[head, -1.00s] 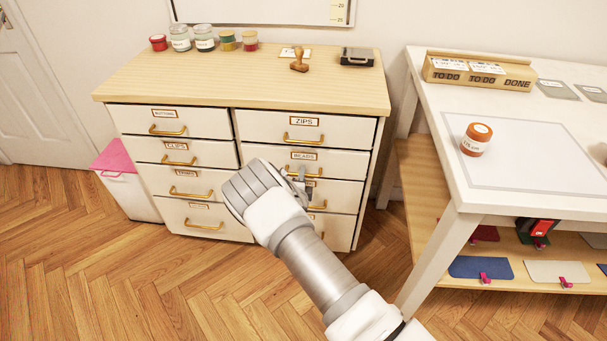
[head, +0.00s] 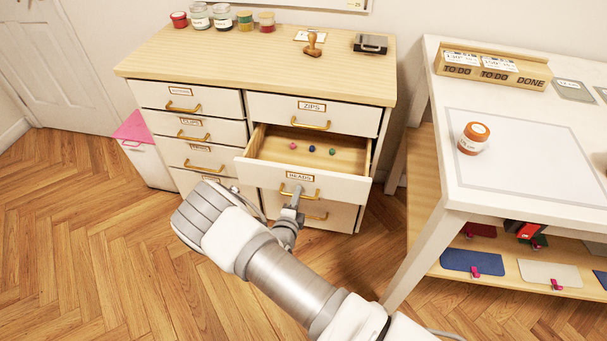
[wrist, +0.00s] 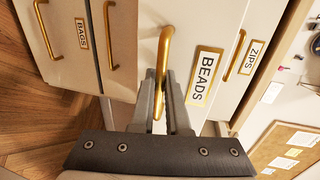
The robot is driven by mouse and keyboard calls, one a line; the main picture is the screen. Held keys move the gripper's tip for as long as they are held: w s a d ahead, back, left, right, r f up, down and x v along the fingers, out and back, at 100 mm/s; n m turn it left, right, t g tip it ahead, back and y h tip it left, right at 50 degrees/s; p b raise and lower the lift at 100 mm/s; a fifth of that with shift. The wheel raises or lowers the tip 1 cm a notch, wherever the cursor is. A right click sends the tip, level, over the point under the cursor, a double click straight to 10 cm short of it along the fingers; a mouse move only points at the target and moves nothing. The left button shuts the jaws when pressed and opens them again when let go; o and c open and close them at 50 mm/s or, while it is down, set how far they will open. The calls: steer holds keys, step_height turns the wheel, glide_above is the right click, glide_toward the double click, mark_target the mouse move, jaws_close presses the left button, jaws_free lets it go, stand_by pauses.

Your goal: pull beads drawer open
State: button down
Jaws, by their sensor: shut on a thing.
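The beads drawer (head: 331,186) is pulled out of the right column of the cabinet, just below the zips drawer (head: 342,117). Three small beads, pink, blue and green, lie on its wooden floor (head: 275,147). Its front bears a label reading BEADS, which also shows in the wrist view (wrist: 205,77). My gripper (head: 291,204) is at the drawer front, shut on the brass handle (wrist: 166,50). In the wrist view, the two fingers (wrist: 160,98) close around the handle bar.
The cabinet's left column drawers (head: 197,130) are shut. Jars (head: 222,18), a wooden stamp (head: 314,44) and a black ink pad (head: 371,43) stand on the cabinet top. A white table (head: 520,200) stands close on the right. Wooden floor is clear in front.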

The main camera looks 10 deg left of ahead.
steer(key=f+p+v, duration=0.1)
steer(key=f+v, duration=0.1)
steer(key=v, duration=1)
steer(key=shift+s+f+p, duration=0.25)
steer(key=shift+s+p, duration=0.05)
steer(key=shift+p, duration=0.1)
steer(key=c, duration=1.2)
jaws_free()
steer(key=p+v, duration=0.1)
steer(key=v, duration=1.6)
steer(key=shift+s+p, duration=0.15)
steer(key=shift+p, duration=0.2)
